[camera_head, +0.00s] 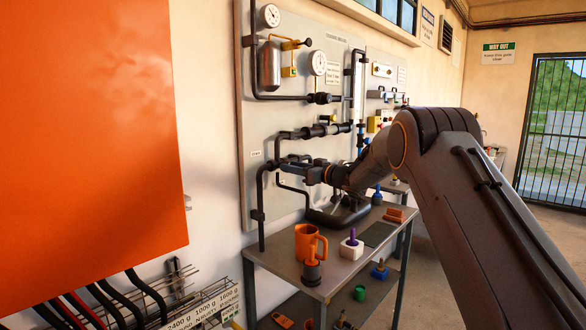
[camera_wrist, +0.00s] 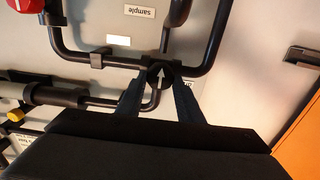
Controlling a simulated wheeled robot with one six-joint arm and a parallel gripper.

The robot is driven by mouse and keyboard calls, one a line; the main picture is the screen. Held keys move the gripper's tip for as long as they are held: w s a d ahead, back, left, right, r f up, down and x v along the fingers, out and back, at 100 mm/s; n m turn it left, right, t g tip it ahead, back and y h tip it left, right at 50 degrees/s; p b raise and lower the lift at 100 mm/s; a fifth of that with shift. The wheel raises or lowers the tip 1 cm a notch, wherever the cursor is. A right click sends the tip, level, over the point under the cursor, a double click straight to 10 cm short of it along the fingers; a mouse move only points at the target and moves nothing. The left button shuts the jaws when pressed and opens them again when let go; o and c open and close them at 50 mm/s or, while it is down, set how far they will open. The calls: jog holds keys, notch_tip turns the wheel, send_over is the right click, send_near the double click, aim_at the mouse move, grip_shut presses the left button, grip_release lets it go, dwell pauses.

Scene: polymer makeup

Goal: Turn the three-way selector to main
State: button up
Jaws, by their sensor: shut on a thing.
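The three-way selector (camera_wrist: 161,73) shows in the wrist view as a dark round knob with a white arrow, at a joint of black pipes. The arrow points up in that picture, which shows the panel upside down. My gripper (camera_wrist: 159,86) has its two blue-grey fingers on either side of the knob and is shut on it. A "sample" label (camera_wrist: 139,11) is above the knob. Another label is partly hidden beside the right finger. In the head view my gripper (camera_head: 284,170) reaches the pipes at the panel's lower left; the knob is hidden there.
The grey panel (camera_head: 262,110) carries black pipes and gauges. Below it a bench (camera_head: 273,260) holds an orange mug (camera_head: 309,242), a white block with a purple knob (camera_head: 351,246) and a dark tray (camera_head: 338,214). A large orange surface (camera_head: 85,120) fills the left.

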jog(key=shift+n+b, duration=0.3)
jog(key=shift+b, duration=0.05)
jog(key=n+b, duration=0.3)
jog(key=shift+f+n, duration=0.15)
jog(key=shift+n, duration=0.15)
jog(key=n+b, duration=0.4)
jog(key=shift+s+a+n+b, duration=0.1)
jog(key=shift+n+b, duration=0.2)
jog(key=shift+b, duration=0.05)
jog(key=n+b, duration=0.5)
jog(key=shift+f, duration=0.15)
jog(key=n+b, duration=0.3)
jog(key=n, duration=0.1)
jog(key=shift+s+b, duration=0.1)
jog(key=shift+b, duration=0.25)
jog(key=o, duration=1)
